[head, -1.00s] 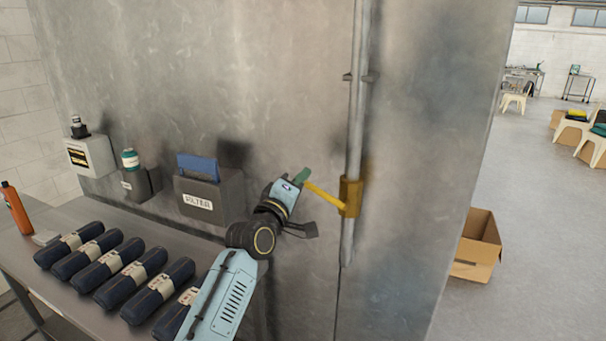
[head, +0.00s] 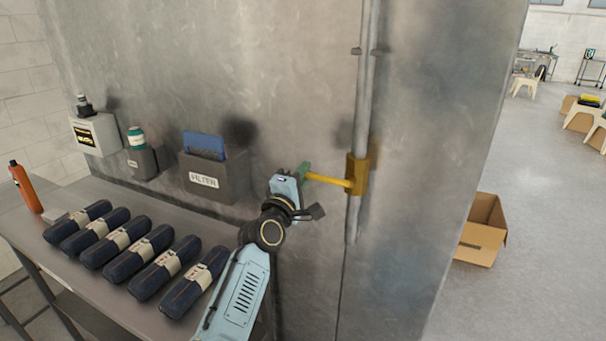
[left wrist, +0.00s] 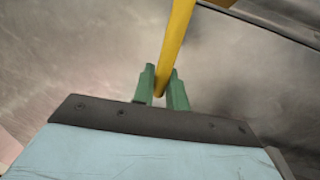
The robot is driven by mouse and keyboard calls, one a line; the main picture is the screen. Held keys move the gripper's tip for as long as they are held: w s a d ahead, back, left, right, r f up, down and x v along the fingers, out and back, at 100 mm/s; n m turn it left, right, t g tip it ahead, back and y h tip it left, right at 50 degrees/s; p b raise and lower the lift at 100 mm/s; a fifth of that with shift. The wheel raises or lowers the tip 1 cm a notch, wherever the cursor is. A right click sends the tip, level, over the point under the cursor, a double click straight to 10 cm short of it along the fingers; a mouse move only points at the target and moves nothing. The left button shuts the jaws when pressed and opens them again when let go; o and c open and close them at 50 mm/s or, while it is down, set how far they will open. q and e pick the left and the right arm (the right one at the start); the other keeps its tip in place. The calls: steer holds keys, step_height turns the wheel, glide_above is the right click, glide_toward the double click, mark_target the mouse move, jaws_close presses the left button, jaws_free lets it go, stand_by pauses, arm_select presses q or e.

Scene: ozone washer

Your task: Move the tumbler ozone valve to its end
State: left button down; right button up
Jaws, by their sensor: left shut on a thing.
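The tumbler ozone valve has a yellow lever (head: 328,181) on a yellow-brown block (head: 357,174) fixed around a vertical grey pipe. The lever runs left from the block, nearly level with a slight rise toward its free end. My left gripper (head: 304,173) is at that free end, with its green fingers shut on the lever. In the left wrist view, the lever (left wrist: 176,45) comes down from the top and its end sits between the two green fingers (left wrist: 161,88). My right gripper is not in view.
The pipe (head: 364,100) runs up a large grey metal wall. A metal table (head: 60,262) at left holds several dark rolls (head: 138,247). A filter box (head: 215,176) hangs on the wall left of my gripper. An open cardboard box (head: 482,230) stands on the floor at right.

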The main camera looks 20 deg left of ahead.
arm_select(q)
steer(key=c, duration=1.5)
jaws_free()
steer(key=shift+d, duration=0.1)
steer(key=v, duration=1.3)
steer(key=shift+s+f+b, duration=0.15)
steer(key=shift+b, duration=0.3)
